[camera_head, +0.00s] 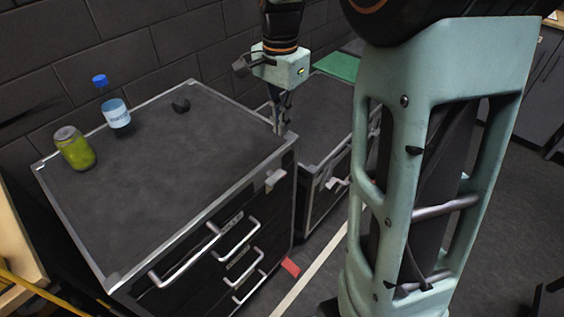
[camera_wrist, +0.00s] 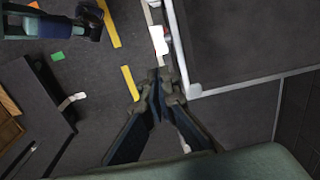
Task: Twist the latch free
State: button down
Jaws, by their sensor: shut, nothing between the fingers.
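A pale latch (camera_head: 275,180) is on the front face of the near black cabinet (camera_head: 190,205), high up by its right corner. A white piece beside that cabinet's edge in the wrist view (camera_wrist: 160,40) looks like the same latch. My gripper (camera_head: 281,130) points down at the cabinet's right corner, above and behind the latch, apart from it. Its fingertips are together and empty; they also show in the wrist view (camera_wrist: 160,82). I cannot tell whether the fingers touch the cabinet's edge. A second pale latch (camera_head: 333,183) is on the neighbouring cabinet (camera_head: 318,130).
A narrow gap separates the cabinets. The floor in front shows a white line (camera_head: 310,270).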

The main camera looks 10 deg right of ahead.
aim_at(281, 173)
jog(key=shift+f, duration=0.1)
notch_tip(281, 173, down, 14)
jog(key=shift+r+b, duration=0.1)
jog(key=shift+b, duration=0.45)
jog(key=shift+r, duration=0.1)
dwell(0.3)
